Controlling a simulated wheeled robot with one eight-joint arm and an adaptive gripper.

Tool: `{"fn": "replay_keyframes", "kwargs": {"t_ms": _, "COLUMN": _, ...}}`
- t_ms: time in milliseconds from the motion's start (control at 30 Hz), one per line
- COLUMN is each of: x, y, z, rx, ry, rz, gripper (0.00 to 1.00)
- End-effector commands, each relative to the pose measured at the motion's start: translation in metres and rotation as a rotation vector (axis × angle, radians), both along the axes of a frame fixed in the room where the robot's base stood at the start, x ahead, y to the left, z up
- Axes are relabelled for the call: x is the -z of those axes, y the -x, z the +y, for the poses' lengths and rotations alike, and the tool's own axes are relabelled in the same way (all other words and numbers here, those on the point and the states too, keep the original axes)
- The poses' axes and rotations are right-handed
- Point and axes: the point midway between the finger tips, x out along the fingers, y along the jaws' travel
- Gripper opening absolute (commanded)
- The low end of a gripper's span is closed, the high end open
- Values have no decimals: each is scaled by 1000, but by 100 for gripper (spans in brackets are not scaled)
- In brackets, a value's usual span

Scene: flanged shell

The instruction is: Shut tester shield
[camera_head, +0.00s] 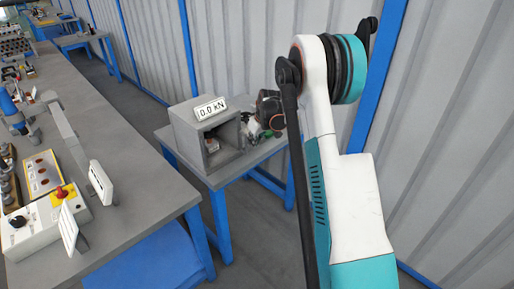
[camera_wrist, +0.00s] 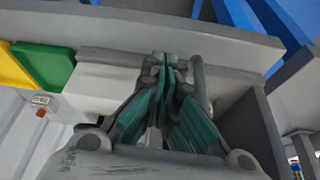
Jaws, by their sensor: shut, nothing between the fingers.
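The tester (camera_head: 190,125) is a grey box with a white "0.0 kN" sign on top. It stands on a small grey table with blue legs in the head view. Its front is open, and a small object (camera_head: 212,145) shows inside. I cannot clearly tell the shield apart from the grey box walls. My gripper (camera_head: 272,122) is just right of the tester, low over the table and partly hidden by my arm. In the wrist view my gripper (camera_wrist: 163,72) has its teal fingers together and empty, close to a grey bar or edge (camera_wrist: 150,34). I cannot tell whether they touch it.
Green (camera_wrist: 45,65) and yellow (camera_wrist: 12,70) pieces lie left of the fingers in the wrist view. A long workbench (camera_head: 125,185) with a control box (camera_head: 45,222) stands at left. A corrugated wall (camera_head: 240,45) with blue posts is behind.

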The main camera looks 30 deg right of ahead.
Motion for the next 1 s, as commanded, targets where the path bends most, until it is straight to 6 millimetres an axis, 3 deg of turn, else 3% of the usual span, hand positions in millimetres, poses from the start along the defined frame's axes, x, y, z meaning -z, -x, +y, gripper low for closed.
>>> {"fn": "replay_keyframes", "kwargs": {"t_ms": 333, "x": 0, "y": -24, "z": 0, "rx": 6, "ry": 1, "rz": 1, "gripper": 0}}
{"fn": "replay_keyframes", "kwargs": {"t_ms": 1000, "x": 0, "y": -26, "z": 2, "rx": 7, "ry": 0, "rz": -2, "gripper": 0}}
